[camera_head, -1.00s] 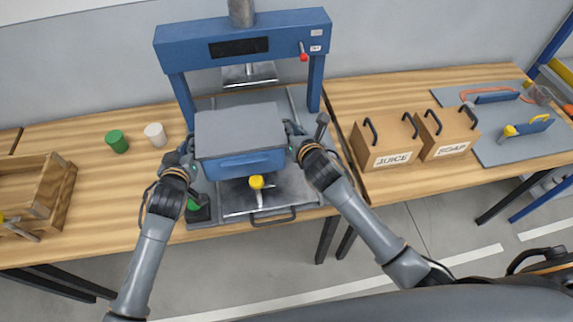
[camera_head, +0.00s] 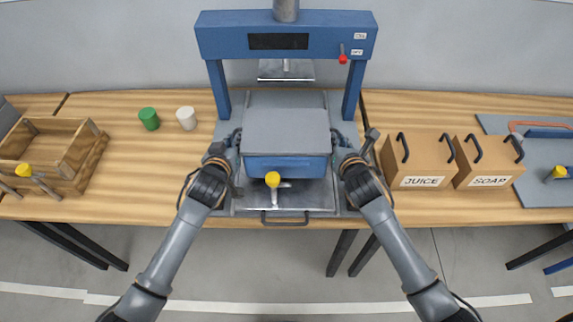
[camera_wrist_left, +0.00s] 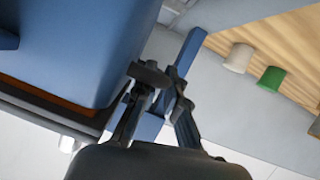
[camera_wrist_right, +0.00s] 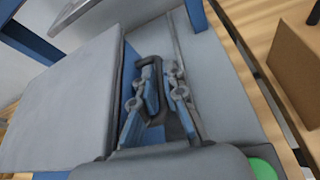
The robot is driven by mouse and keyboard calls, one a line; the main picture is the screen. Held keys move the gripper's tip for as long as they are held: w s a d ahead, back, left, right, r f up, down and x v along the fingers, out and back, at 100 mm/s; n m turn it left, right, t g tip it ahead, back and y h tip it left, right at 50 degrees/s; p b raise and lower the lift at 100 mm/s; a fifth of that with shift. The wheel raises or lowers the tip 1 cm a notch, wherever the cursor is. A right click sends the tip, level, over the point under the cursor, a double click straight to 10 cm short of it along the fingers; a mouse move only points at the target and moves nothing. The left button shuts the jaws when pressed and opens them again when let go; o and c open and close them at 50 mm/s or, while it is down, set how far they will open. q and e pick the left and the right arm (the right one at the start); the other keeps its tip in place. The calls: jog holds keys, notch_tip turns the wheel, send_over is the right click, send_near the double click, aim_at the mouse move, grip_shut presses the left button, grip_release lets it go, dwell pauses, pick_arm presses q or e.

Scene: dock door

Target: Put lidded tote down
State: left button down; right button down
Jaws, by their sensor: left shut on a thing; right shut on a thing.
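The lidded tote (camera_head: 287,165), blue with a grey lid, is level between my two grippers, in front of the blue press frame. It appears over the grey press bed, but whether it touches the bed cannot be told. My left gripper (camera_head: 232,150) is shut on the tote's left side, and the left wrist view shows its fingers (camera_wrist_left: 160,100) closed beside the blue wall. My right gripper (camera_head: 347,150) is shut on the tote's right side. In the right wrist view its fingers (camera_wrist_right: 152,100) close around a handle beside the grey lid.
The blue press (camera_head: 285,40) stands behind the tote. A yellow-knobbed clamp (camera_head: 273,180) is in front of it. Boxes marked JUICE (camera_head: 418,165) and SOAP (camera_head: 488,165) are on the right. A green cup (camera_head: 149,118), white cup (camera_head: 186,118) and wooden crate (camera_head: 85,160) are on the left.

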aim_at(255, 167)
pick_arm(q)
jog(key=shift+a, duration=0.1)
pick_arm(e)
jog(key=shift+a, duration=0.1)
pick_arm(q)
jog(key=shift+f, duration=0.1)
pick_arm(e)
jog(key=shift+f, duration=0.1)
